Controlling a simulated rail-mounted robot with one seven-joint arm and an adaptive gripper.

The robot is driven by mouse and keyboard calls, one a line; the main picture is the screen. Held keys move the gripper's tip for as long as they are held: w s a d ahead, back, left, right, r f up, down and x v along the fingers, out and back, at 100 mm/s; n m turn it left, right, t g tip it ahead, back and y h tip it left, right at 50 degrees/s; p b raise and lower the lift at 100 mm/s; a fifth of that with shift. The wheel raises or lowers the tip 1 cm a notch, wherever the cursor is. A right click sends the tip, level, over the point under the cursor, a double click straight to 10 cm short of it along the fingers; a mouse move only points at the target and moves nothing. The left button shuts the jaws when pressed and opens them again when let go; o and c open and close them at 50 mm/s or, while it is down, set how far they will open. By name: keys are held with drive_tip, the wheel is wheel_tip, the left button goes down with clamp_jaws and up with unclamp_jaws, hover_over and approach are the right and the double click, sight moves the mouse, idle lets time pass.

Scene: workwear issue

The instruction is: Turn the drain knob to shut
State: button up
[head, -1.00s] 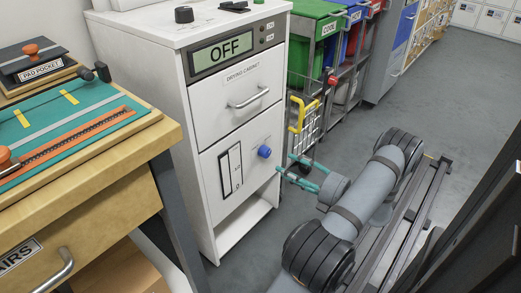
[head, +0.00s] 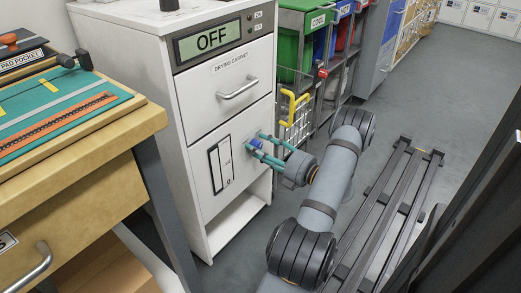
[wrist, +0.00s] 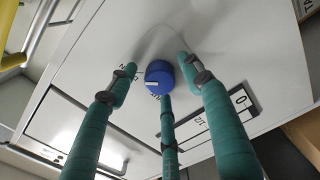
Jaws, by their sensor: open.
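The blue drain knob (head: 254,145) is on the lower front of the white drying cabinet (head: 215,127). In the wrist view the knob (wrist: 159,78) has a pale pointer mark on its face, and small lettering beside it is partly covered. My gripper (head: 262,148) has three teal fingers and is at the cabinet front, around the knob. In the wrist view my gripper (wrist: 160,76) is open, with two fingertips on either side of the knob and the third below it. Gaps show beside the two side fingertips; whether the third touches the knob I cannot tell.
The cabinet's display (head: 210,40) reads OFF, above a drawer with a bar handle (head: 238,90). A vertical gauge (head: 220,165) is left of the knob. A workbench (head: 90,140) stands at left. A wire basket with a yellow handle (head: 292,108) hangs right of the cabinet.

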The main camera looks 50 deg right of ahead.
drive_tip(key=shift+c, duration=0.4)
drive_tip(key=c, duration=1.1)
drive_tip(key=shift+n, duration=0.4)
drive_tip(key=n+p, duration=0.2)
drive_tip(key=n, duration=0.1)
drive_tip(key=shift+r+n, duration=0.1)
drive_tip(key=shift+n, duration=0.2)
drive_tip(key=n+p, duration=0.1)
drive_tip(key=n, duration=0.3)
drive_tip(key=shift+n, duration=0.3)
drive_tip(key=n, duration=0.4)
drive_tip(key=shift+n+p, duration=0.3)
drive_tip(key=shift+p, duration=0.05)
drive_tip(key=shift+n, duration=2.2)
drive_tip(key=o, duration=1.2)
